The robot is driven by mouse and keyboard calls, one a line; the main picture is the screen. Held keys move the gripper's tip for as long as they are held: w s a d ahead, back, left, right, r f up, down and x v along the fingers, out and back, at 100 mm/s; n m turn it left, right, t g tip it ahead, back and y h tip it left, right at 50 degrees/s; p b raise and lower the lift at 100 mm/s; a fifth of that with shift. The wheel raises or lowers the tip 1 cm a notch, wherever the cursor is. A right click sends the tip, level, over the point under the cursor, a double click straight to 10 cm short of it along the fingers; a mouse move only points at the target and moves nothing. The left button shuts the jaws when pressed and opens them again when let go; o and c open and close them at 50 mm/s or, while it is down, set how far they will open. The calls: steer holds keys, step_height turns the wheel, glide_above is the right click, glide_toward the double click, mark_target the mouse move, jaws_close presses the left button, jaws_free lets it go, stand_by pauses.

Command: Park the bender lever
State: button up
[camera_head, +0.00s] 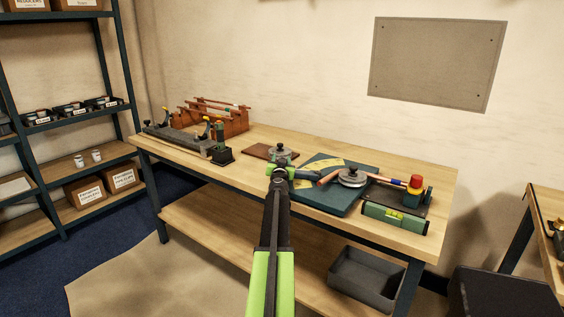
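A bender-like tool (398,196) with a dark base sits at the right end of the workbench. A thin bar reaches left from a red and yellow upright part (415,185), which may be the lever; it is too small to be sure. My arm reaches up from the bottom middle. My gripper (280,169) is at the bench's front middle, left of the tool and apart from it. Its fingers are small and partly hidden by my own arm, so I cannot tell whether they are open or shut.
A grey bin (365,278) is below. Shelves stand left.

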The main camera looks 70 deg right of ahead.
steer(key=shift+o, duration=1.1)
steer(key=shift+s+d, duration=0.1)
steer(key=shift+s, duration=0.1)
steer(key=v, duration=1.7)
steer(key=shift+s, duration=0.1)
